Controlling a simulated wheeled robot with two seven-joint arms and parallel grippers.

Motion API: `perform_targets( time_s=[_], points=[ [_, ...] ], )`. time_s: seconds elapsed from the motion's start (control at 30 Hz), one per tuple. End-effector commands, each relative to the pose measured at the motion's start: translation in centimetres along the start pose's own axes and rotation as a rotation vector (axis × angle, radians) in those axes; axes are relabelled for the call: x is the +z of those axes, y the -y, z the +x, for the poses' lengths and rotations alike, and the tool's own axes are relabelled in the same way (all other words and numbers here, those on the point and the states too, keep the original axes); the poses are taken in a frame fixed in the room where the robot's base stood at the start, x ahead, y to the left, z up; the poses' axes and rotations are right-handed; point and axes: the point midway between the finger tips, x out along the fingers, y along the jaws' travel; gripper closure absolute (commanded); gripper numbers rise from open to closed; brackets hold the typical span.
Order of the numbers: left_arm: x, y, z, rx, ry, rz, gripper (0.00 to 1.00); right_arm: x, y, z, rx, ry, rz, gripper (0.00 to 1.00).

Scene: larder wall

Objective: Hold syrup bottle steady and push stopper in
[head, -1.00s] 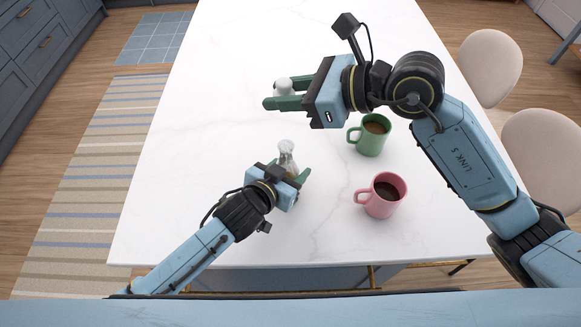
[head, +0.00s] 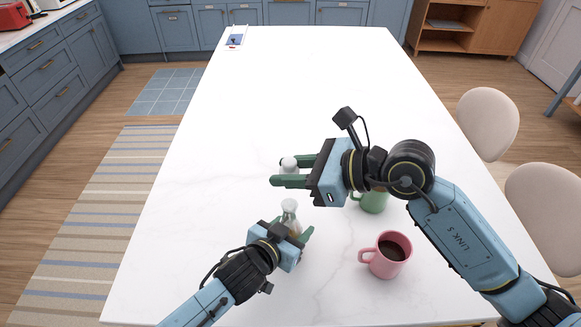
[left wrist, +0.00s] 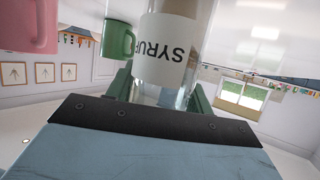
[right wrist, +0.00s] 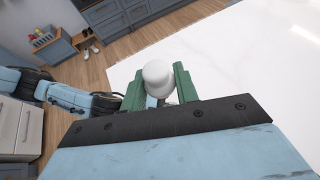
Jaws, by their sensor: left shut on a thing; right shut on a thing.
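The syrup bottle (head: 290,214) is clear glass with a narrow neck and stands on the white table. My left gripper (head: 300,234) is shut around its body. In the left wrist view its white SYRUP label (left wrist: 168,48) shows between the green fingers. The white stopper (head: 289,163) is held in my right gripper (head: 284,172), above the table and beyond the bottle, apart from it. In the right wrist view the stopper's rounded white top (right wrist: 158,78) sits between the two green fingers. The stopper's lower end is hidden.
A pink mug (head: 385,254) with dark drink stands right of the bottle. A green mug (head: 371,201) is partly hidden under my right arm. A blue-and-white item (head: 236,37) lies at the table's far left corner. The table's middle and far part are clear.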

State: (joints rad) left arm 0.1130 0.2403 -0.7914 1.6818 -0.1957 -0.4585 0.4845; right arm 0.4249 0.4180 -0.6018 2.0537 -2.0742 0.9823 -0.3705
Motion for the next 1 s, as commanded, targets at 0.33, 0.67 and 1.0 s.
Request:
perform_targets(
  time_s=[0.33,0.67,1.0],
  points=[
    [0.1,0.0,0.0,-0.001,0.001,0.001,0.84,-3.0,0.0,1.2,0.001,-0.001,0.002,0.91],
    [0.1,0.0,0.0,-0.001,0.001,0.001,0.84,-4.8,0.0,2.0,0.0,-0.001,0.0,0.91],
    [0.1,0.0,0.0,-0.001,0.001,0.001,0.84,-4.9,0.0,2.0,0.0,-0.001,-0.001,0.91]
  ],
)
